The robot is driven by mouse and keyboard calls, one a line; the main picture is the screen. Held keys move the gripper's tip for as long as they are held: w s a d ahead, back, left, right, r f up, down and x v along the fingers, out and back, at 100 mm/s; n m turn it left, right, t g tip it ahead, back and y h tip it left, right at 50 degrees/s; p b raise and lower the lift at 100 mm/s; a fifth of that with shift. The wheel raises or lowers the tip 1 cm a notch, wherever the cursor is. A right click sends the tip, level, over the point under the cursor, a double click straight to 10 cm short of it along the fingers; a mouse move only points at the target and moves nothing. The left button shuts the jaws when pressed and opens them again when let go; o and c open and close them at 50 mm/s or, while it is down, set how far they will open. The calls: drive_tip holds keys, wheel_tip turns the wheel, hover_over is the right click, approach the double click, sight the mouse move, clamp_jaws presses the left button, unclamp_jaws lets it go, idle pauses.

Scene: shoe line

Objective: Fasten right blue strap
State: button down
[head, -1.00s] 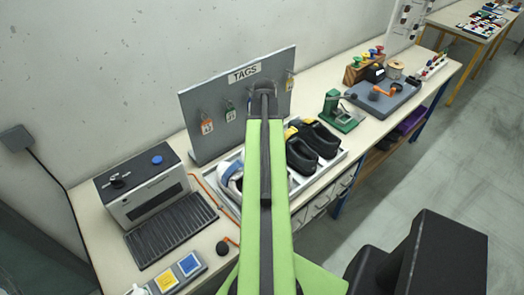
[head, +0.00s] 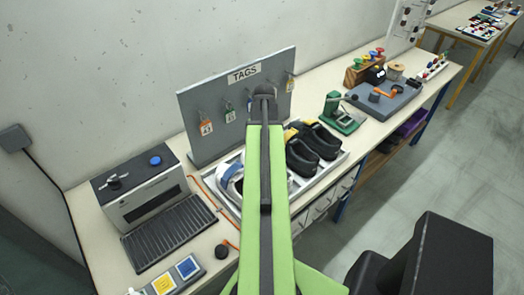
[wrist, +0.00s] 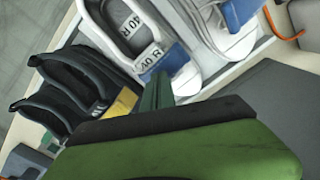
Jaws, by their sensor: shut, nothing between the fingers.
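In the wrist view, a white shoe marked "40 R" (wrist: 138,38) lies in the tray with its blue strap (wrist: 166,62) across the front part. A second white shoe (wrist: 218,38) with a blue strap (wrist: 240,12) lies to its right. My green gripper (wrist: 157,92) is shut and empty, its tip just below the "40 R" shoe's blue strap in the picture. I cannot tell whether it touches the strap or shoe. In the head view my arm hides the gripper and much of the white pair; part of a white shoe (head: 229,180) shows left of the arm.
Black shoes with yellow parts (head: 312,145) lie in the tray right of my arm. The grey TAGS board (head: 215,97) stands behind. A grey machine (head: 147,190) is at left, a green press (head: 340,115) at right.

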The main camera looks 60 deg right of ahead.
wheel_tip(320, 180, up, 9)
drive_tip(key=p, duration=0.8)
drive_tip(key=shift+f, duration=0.15)
